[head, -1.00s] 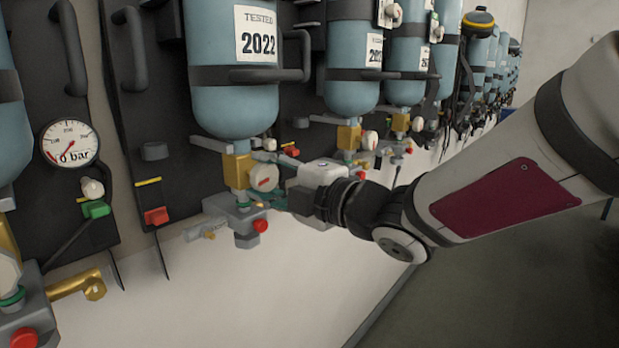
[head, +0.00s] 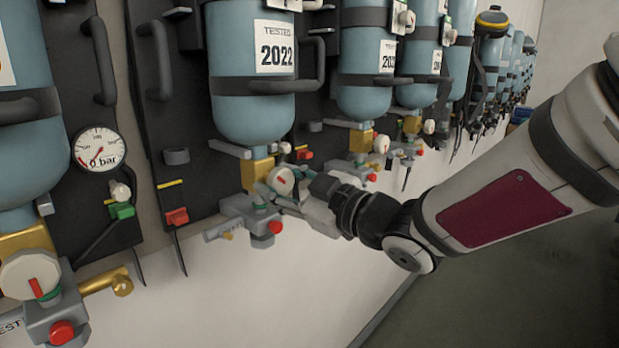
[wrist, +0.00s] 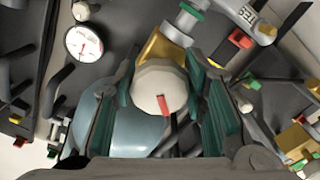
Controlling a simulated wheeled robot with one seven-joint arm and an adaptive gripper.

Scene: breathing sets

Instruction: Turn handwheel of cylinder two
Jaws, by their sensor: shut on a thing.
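The cylinder marked 2022 (head: 252,95) hangs in the middle of the head view, with a gold valve (head: 257,172) beneath it. Its white round handwheel (head: 282,180) has a red mark. In the wrist view the handwheel (wrist: 158,86) sits between the two green-padded fingers, its red mark facing the camera. My gripper (wrist: 161,84) is shut on the handwheel, with a finger at each side. In the head view my gripper (head: 289,189) reaches in from the right and the fingers partly cover the valve area.
A nearer cylinder (head: 30,140) at left has its own handwheel (head: 29,275). A pressure gauge (head: 98,150) reads near 0 bar. A grey valve block with a red knob (head: 275,227) is just below the gripper. More cylinders recede to the right. The floor (head: 510,290) at lower right is clear.

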